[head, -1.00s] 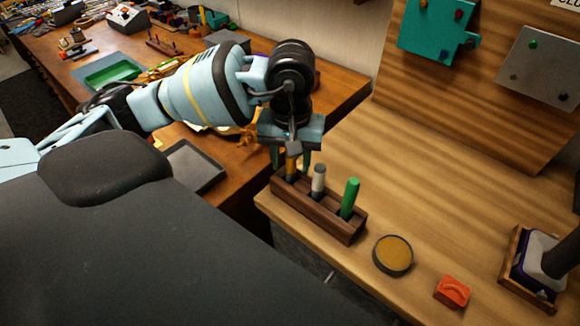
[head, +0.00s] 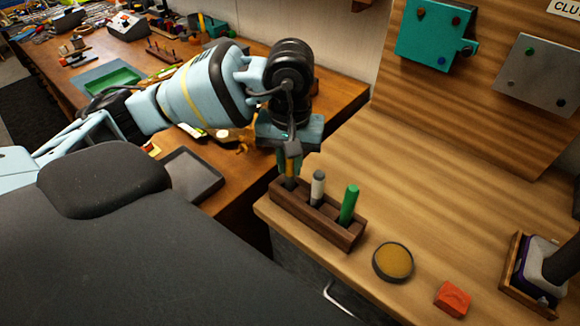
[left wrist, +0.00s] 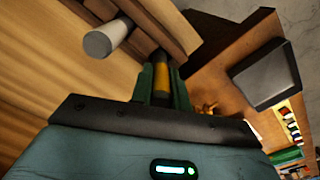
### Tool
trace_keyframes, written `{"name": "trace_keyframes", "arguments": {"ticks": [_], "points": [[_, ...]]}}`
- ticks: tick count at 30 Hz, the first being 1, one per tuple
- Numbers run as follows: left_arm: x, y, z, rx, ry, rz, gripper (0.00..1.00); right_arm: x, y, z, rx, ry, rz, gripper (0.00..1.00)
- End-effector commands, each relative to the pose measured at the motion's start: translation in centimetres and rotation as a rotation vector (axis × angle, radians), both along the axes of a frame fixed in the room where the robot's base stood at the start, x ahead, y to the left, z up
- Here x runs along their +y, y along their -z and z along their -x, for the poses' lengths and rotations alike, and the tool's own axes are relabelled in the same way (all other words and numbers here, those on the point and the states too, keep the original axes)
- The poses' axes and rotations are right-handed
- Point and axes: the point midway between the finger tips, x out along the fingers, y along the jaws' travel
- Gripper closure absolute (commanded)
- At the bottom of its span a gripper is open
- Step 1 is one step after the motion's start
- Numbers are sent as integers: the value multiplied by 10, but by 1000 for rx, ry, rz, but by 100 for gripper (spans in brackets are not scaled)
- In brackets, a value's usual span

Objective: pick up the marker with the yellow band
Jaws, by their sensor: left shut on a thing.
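The marker with the yellow band (left wrist: 161,76) stands in the left slot of a dark wooden holder (head: 328,228). My left gripper (head: 290,168) is above that slot, pointing down, with its green fingers shut on the marker. In the left wrist view the dark marker with its yellow band shows between the two fingers (left wrist: 161,90). Its lower end seems to be still in the holder. A grey-capped marker (head: 318,186) stands in the middle slot and a green marker (head: 348,204) in the right slot. My right gripper is not in view.
On the light wood bench (head: 440,210), a round tin (head: 393,262) and a red block (head: 453,299) lie right of the holder. A wooden tray with an eraser-like item (head: 535,268) is at the far right. A grey tray (head: 190,175) sits on the darker table.

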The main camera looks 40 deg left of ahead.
Motion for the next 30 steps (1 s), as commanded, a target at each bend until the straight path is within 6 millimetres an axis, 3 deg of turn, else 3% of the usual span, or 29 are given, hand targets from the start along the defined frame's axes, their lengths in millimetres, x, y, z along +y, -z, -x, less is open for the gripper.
{"name": "trace_keyframes", "arguments": {"ticks": [6,13,30], "points": [[-1,-43,-1,-5,2,1,100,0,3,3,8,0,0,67],[0,-78,0,-5,2,0,100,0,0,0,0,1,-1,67],[0,-86,0,0,1,0,100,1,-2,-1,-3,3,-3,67]]}}
